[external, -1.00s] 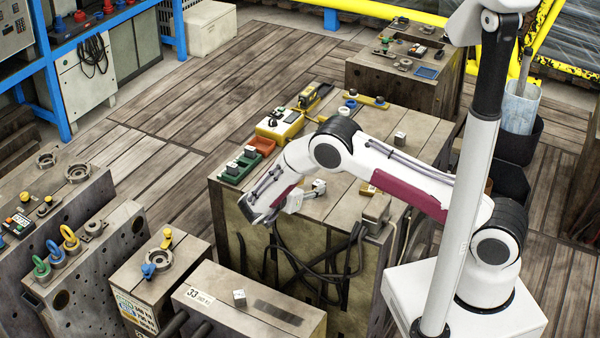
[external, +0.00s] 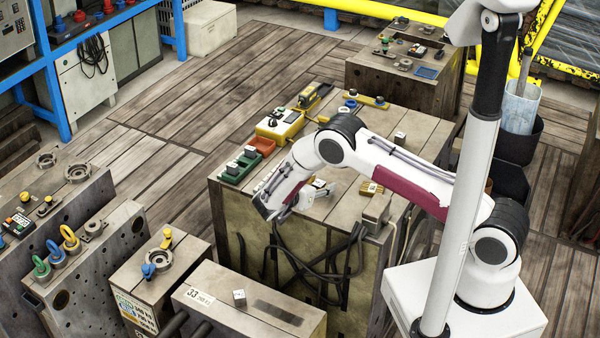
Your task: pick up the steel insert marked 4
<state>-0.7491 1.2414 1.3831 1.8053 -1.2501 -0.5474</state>
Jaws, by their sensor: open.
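Several small steel cubes are in the external view; the numbers on them are too small to read, so I cannot tell which is marked 4. One cube (external: 400,137) sits alone on the right of the wooden-topped block. Another (external: 239,295) sits on the front block labelled 33. Others rest in the green tray (external: 229,177) at the block's left edge. A pale piece (external: 318,183) shows just right of my wrist, partly hidden by it. My gripper (external: 270,212) is open, pointing down at the block's front edge, with its fingertips hard to make out.
An orange tray (external: 262,147) and a yellow device (external: 280,124) stand behind my forearm. A brass-coloured block (external: 370,188) and a grey block (external: 376,209) lie to the right. Dark cables (external: 320,260) hang down the block's front. The rear right top is mostly clear.

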